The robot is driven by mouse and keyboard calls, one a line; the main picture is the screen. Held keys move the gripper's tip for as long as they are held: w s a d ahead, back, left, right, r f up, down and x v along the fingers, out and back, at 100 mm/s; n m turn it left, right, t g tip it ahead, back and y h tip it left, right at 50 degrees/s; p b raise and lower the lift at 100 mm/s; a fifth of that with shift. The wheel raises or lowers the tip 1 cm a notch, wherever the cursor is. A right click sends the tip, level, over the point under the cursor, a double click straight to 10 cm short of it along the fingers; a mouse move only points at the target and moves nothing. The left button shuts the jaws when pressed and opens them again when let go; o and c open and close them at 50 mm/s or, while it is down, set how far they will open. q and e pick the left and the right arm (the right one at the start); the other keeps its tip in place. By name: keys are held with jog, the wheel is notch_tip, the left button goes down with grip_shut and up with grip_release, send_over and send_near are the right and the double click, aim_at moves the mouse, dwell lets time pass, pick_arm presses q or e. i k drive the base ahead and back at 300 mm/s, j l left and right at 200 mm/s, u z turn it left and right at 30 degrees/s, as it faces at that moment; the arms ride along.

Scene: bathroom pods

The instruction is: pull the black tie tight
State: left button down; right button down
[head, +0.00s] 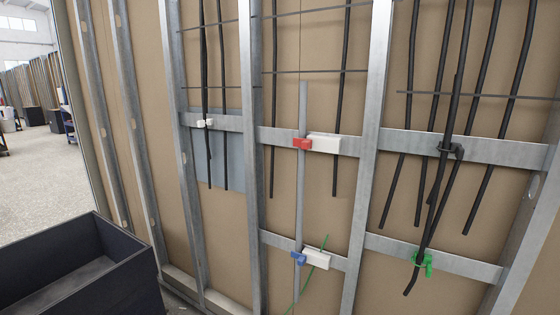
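A small black tie (450,150) sits on the upper grey crossrail of the right bay, where black cables (457,112) pass in front of the rail. It appears to be around the cables, but I cannot tell how loose it is. Below it, a green tie or clip (421,262) sits on the lower crossrail, by the lower part of the cables. Neither of my grippers is in view.
A grey vertical pipe (300,200) in the middle bay meets a red clip (302,143) and a blue clip (298,258), with white blocks beside them. Several black cables hang in the bays. A dark open bin (135,285) stands at lower left. Open floor (40,175) lies farther left.

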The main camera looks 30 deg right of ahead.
aim_at(460, 152)
jog(key=z, duration=1.9)
